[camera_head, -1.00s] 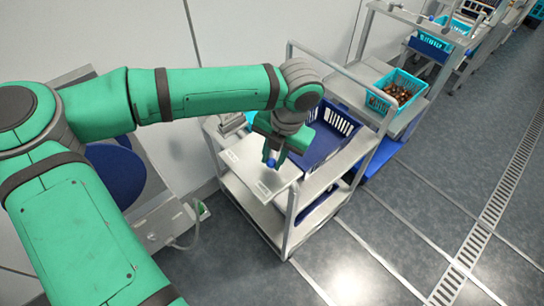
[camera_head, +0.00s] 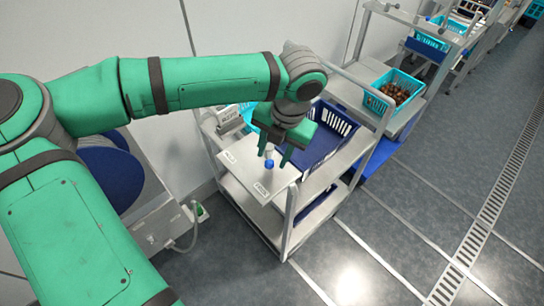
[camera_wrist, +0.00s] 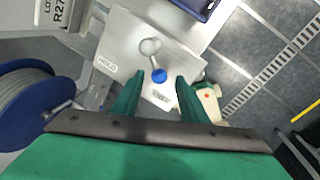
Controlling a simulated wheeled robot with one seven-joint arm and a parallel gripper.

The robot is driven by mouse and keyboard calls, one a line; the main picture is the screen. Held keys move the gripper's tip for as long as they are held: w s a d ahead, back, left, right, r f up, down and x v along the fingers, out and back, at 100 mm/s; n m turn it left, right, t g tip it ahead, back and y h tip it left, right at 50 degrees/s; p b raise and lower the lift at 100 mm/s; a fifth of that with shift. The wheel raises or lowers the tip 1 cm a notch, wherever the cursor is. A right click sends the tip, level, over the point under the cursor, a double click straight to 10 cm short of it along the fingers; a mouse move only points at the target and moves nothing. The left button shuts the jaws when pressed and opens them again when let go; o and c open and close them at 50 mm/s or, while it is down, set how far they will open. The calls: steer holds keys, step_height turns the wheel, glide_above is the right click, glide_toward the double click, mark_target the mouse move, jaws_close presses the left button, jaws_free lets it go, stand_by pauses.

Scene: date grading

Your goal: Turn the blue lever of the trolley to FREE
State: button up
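The trolley's lever has a blue knob (camera_head: 269,163) on a short pale arm and sits on the trolley's pale top plate (camera_head: 246,168). The wrist view shows the blue knob (camera_wrist: 159,75) below the round pivot (camera_wrist: 150,46), slightly to its right. One label (camera_wrist: 105,64) lies to the left of the lever; another label (camera_wrist: 161,97) lies just past the knob. Their print is too small to read surely. My gripper (camera_head: 273,161) points down over the plate with its fingers apart. In the wrist view the knob appears between the fingertips; I cannot tell whether they touch it.
A dark blue crate (camera_head: 337,123) stands on the trolley behind the lever. A turquoise crate of dates (camera_head: 395,90) stands on another trolley to the right. A blue reel (camera_wrist: 30,95) shows left in the wrist view. The floor at the right front is clear.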

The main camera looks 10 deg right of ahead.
step_height(320, 180, up, 8)
steer(key=d, duration=0.1)
steer(key=shift+s+d, duration=0.2)
steer(key=shift+s, duration=0.2)
